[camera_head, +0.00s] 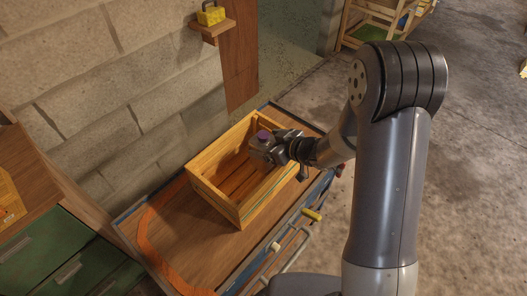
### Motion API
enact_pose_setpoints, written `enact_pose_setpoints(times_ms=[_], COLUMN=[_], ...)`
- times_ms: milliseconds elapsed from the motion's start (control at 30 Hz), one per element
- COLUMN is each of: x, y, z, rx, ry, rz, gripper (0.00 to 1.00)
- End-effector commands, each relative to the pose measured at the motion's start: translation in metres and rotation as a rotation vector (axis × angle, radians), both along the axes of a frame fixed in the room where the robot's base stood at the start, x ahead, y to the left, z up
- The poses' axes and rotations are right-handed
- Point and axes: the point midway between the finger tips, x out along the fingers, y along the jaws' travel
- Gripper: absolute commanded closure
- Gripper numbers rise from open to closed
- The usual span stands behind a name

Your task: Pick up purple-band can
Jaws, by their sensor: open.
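The purple-band can (263,136) shows as a small purple patch at the far end of a wooden crate (216,202). Most of the can is hidden by my gripper. My gripper (262,150) is open, over the crate's far right part, right beside the can. I cannot tell whether its fingers touch the can or stand around it.
The crate stands on a wood-topped bench (172,233) against a block wall. A small shelf (213,29) with a yellow object (211,16) hangs above. A green drawer cabinet (62,250) is at left. Concrete floor (470,190) is clear at right.

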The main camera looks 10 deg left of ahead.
Motion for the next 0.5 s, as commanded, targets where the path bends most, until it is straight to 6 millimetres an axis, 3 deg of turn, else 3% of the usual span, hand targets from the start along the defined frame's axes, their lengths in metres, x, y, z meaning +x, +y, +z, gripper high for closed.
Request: enact_pose_setpoints(times_ms=[133,400,500], x=[0.008,0.010,0.010], y=[0.014,0.016,0.016], z=[-0.009,-0.010,-0.010], rx=[-0.001,0.000,0.000], ry=[0.001,0.000,0.000], rz=[0.001,-0.001,-0.001], gripper=[0.10,0.10,0.17])
